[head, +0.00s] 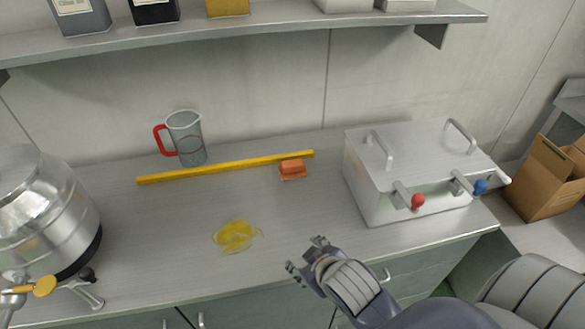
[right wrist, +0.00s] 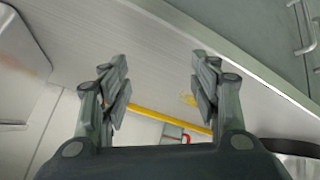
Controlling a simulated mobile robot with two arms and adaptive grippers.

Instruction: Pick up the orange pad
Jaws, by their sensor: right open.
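The orange pad (head: 292,168) lies on the grey metal counter (head: 205,205), close to the near side of the yellow bar (head: 225,167) by its right end. It is to the left of the white two-handled box. My right gripper (head: 306,256) is open and empty, over the counter's front edge, nearer to me than the pad and well apart from it. In the right wrist view its two fingers (right wrist: 160,86) stand spread with nothing between them. I cannot make out the pad in that view. My left gripper is out of view.
A yellow spill (head: 237,235) lies left of my right gripper. A clear jug (head: 187,138) with a red handle stands behind the bar. The white box (head: 390,198) with projecting knobs stands right; a steel vessel (head: 40,215) stands left. A shelf (head: 270,32) hangs above.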

